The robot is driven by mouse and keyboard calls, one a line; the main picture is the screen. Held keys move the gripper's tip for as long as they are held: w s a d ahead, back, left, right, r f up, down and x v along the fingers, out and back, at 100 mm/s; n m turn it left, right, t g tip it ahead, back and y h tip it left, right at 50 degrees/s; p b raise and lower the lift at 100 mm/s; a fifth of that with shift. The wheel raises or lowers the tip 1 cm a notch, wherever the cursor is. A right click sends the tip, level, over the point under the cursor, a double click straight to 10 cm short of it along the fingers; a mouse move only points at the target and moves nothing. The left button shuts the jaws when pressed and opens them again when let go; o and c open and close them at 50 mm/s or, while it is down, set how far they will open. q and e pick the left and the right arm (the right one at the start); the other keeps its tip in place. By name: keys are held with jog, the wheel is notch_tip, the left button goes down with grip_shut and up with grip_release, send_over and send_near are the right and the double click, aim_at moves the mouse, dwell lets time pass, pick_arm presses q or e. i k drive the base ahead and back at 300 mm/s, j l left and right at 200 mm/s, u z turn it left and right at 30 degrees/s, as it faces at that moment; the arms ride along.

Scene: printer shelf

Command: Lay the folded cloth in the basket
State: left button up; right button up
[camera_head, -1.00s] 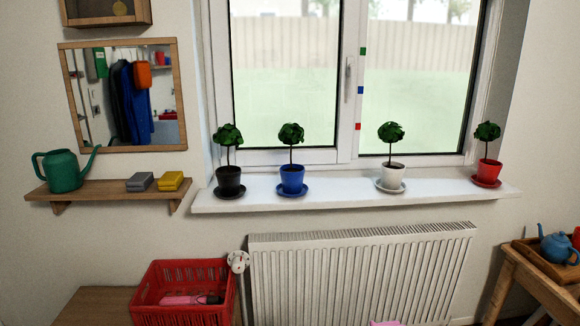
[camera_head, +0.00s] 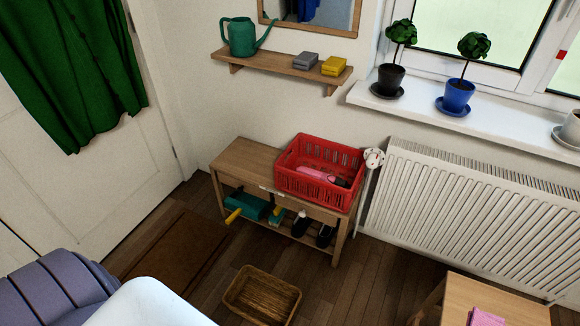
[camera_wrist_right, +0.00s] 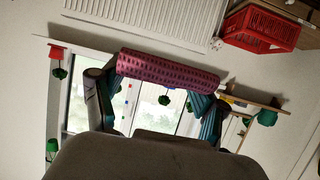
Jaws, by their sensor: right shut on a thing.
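My right gripper (camera_wrist_right: 157,90) is shut on a rolled or folded pink cloth with a dotted pattern (camera_wrist_right: 168,71), which spans between its fingers in the right wrist view. A pink patch (camera_head: 487,318) at the bottom edge of the head view may be this same cloth; most of it is cut off. A red basket (camera_head: 316,189) stands on a wooden bench and holds a pink thing and a dark thing. The red basket also shows in the right wrist view (camera_wrist_right: 262,30), apart from the held cloth. A wicker basket (camera_head: 262,297) lies on the floor. My left gripper is not in view.
The bench (camera_head: 240,160) has bare top left of the red basket, with shoes and tools on its lower rack. A small wooden table (camera_head: 520,305) is at the bottom right, before the radiator (camera_head: 470,205). Grey and yellow folded pieces (camera_head: 334,66) lie on a wall shelf.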

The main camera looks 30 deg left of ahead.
aim_at(263, 306)
jog(key=k+j, duration=0.1)
jog(key=j, duration=0.55)
jog(key=k+j, duration=0.1)
jog(key=j, duration=0.55)
jog(key=k+j+u, duration=0.1)
jog(key=j, duration=0.6)
jog(key=i+j, duration=0.25)
jog(key=j, duration=0.15)
jog(key=i+j, duration=0.25)
jog(key=j, duration=0.2)
jog(key=i+j, duration=0.25)
jog(key=j, duration=0.15)
jog(key=i+j, duration=0.25)
jog(key=j, duration=0.15)
jog(key=u, duration=0.05)
